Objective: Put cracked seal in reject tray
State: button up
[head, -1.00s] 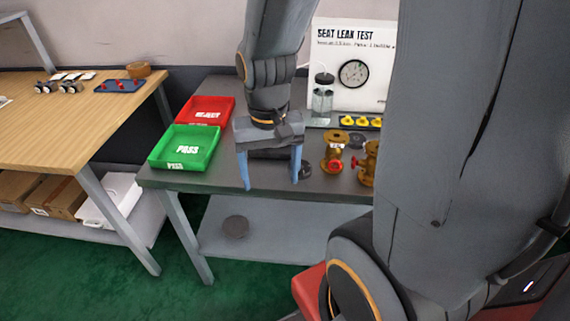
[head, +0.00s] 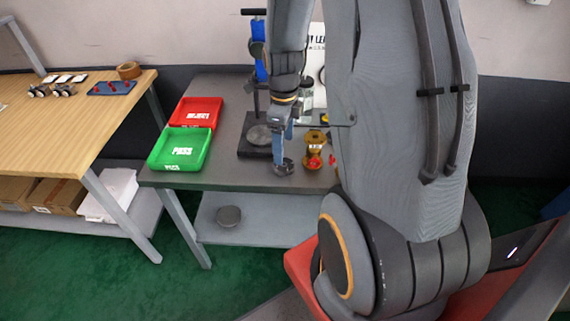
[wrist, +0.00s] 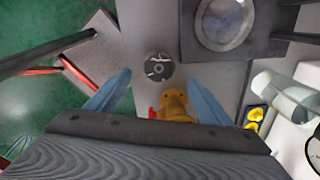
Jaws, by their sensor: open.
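A small dark disc with pale crack-like lines (wrist: 159,67), which looks like the cracked seal, lies flat on the grey bench. In the head view the dark disc (head: 284,168) is near the bench's front edge, just below my fingers. My gripper (head: 281,148) points down, seen side-on, open and empty. In the wrist view its blue fingers (wrist: 161,73) are spread either side of the disc in the picture; I cannot tell the height left between them. The red reject tray (head: 196,112) is at the bench's back left and shows no seal inside.
The green pass tray (head: 180,150) stands in front of the reject tray. A test stand (head: 258,134) with a round plate and blue column is behind my gripper. A brass valve (head: 315,150) with a red knob stands close right. A wooden table (head: 75,120) is at left.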

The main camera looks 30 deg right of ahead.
aim_at(284, 164)
jog(key=shift+s+f+p, duration=0.1)
jog(key=shift+f+p, duration=1.2)
jog(key=shift+f, duration=2.35)
jog(key=c, duration=1.6)
jog(key=shift+r, duration=0.15)
